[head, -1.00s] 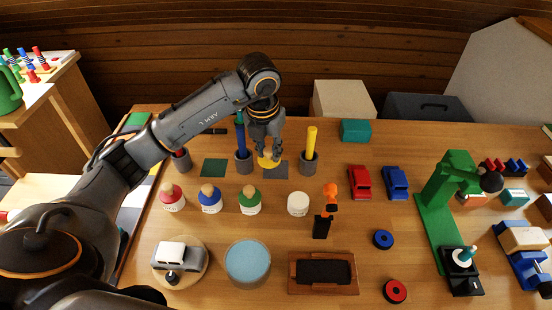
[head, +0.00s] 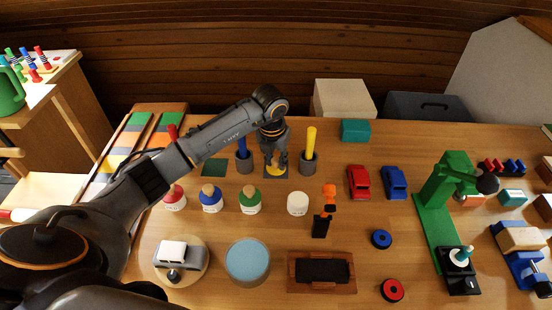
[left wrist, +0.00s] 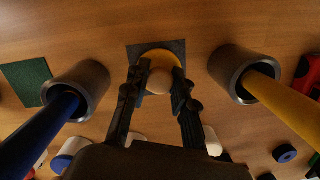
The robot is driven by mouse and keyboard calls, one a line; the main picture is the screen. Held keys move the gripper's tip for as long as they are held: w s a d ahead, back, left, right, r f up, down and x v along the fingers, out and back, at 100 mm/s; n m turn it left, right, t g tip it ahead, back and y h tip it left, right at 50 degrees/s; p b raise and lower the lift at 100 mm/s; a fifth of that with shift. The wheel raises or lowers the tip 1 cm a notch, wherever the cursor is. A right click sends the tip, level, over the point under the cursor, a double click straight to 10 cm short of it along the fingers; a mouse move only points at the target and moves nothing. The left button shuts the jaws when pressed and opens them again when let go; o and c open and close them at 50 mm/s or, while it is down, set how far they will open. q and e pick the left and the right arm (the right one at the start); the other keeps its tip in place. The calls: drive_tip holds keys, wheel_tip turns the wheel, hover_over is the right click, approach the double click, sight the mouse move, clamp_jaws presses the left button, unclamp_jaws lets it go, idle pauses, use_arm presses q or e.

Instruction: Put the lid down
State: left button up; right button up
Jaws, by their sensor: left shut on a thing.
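The yellow lid (head: 275,171) has a round pale knob (left wrist: 160,80), which shows between my fingers in the left wrist view. My left gripper (head: 274,162) points down and is shut on the lid's knob. The lid is over the dark grey square (head: 284,175) on the table; I cannot tell whether it touches it. In the left wrist view the square (left wrist: 178,46) shows around the lid's far edge. A white jar (head: 298,204) without a coloured lid stands nearer and to the right. My right gripper is not in view.
Grey cups with a blue rod (head: 242,142) and a yellow rod (head: 310,140) flank the gripper closely. Jars with red, blue and green lids (head: 250,199) stand in front. A green square (head: 213,168) lies bare at the left.

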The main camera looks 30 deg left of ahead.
sight(274, 172)
use_arm(q)
drive_tip(key=shift+f, duration=0.15)
drive_tip(key=o, duration=0.9)
drive_tip(key=shift+o, duration=0.2)
wheel_tip(274, 172, up, 12)
drive_tip(key=s, duration=0.1)
drive_tip(key=shift+s, duration=0.4)
drive_tip(key=shift+d, duration=0.1)
